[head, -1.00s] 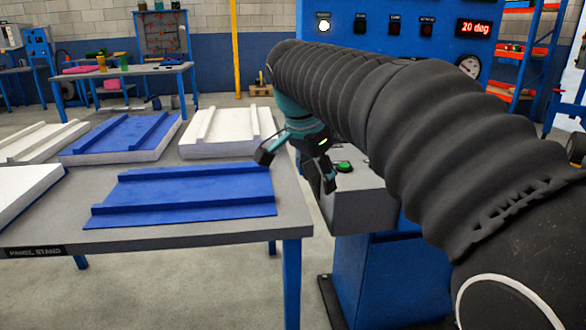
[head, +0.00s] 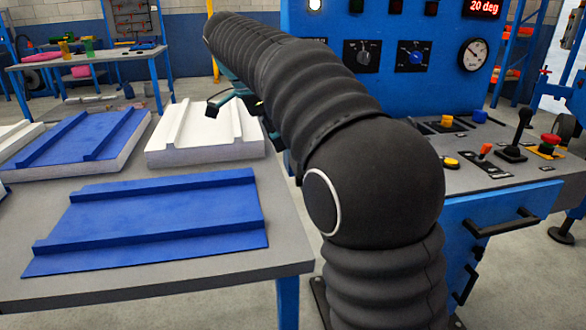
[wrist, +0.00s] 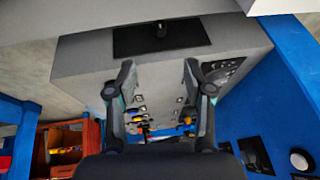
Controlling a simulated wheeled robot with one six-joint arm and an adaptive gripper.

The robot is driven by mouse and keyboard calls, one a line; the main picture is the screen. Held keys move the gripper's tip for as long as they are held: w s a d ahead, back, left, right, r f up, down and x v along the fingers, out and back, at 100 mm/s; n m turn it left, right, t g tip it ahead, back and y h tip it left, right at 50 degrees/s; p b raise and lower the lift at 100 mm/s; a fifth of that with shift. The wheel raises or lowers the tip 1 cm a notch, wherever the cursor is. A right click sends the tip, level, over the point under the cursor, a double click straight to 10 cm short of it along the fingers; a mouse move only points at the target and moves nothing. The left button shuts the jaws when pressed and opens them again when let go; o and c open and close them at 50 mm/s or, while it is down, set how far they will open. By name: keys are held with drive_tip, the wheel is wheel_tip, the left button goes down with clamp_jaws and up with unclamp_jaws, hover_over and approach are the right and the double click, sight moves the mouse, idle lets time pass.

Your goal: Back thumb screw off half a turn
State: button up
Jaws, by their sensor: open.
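My gripper (wrist: 158,72) is open and empty in the wrist view, its two dark fingers apart. In the head view my gripper (head: 240,104) is mostly hidden behind my sleeved arm, near the control cabinet's left side. No thumb screw can be made out for certain. In the wrist view a small dark knob (wrist: 160,30) sits on a black plate (wrist: 185,38) on a grey surface, beyond the fingertips. I cannot tell whether this knob is the thumb screw. The fingers do not appear to touch it.
A blue control cabinet (head: 350,22) with dials and a "20 deg" display stands at the back right. Its desk (head: 460,175) carries levers and buttons. A stand table (head: 285,240) at left holds a blue panel (head: 150,218) and a white panel (head: 205,150).

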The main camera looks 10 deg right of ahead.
drive_tip(key=b+x, duration=0.1)
drive_tip(key=x, duration=1.2)
drive_tip(key=shift+d+f+b, duration=0.2)
drive_tip(key=shift+f+b, duration=0.1)
clamp_jaws()
